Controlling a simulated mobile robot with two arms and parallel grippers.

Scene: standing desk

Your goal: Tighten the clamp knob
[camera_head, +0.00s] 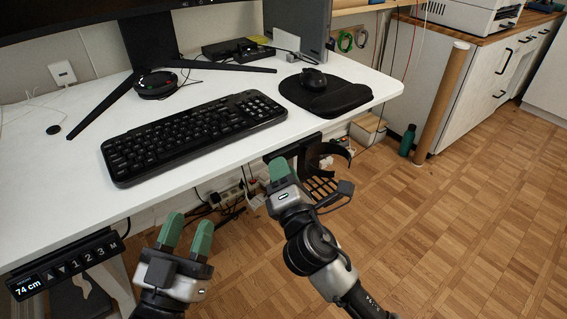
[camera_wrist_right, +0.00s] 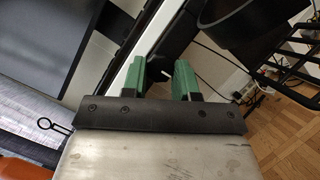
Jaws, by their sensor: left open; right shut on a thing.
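A black clamp (camera_head: 298,147) sits at the front right edge of the white desk (camera_head: 225,165) and carries a dark holder with an open ring (camera_head: 338,154). My right gripper (camera_head: 279,170) is below the desk edge, at the clamp. In the right wrist view its green fingers (camera_wrist_right: 160,77) are shut on a dark part between them, the clamp knob, mostly hidden by the fingers. In the head view the knob is hidden. My left gripper (camera_head: 187,233) is open and empty, in front of the desk and left of the right arm.
A slatted black basket (camera_head: 322,188) hangs beside the right gripper. A keyboard (camera_head: 190,138), mouse (camera_head: 313,79) and monitor stand are on the desk. A height control panel (camera_head: 65,264) is at the front left edge. Cables hang beneath the desk.

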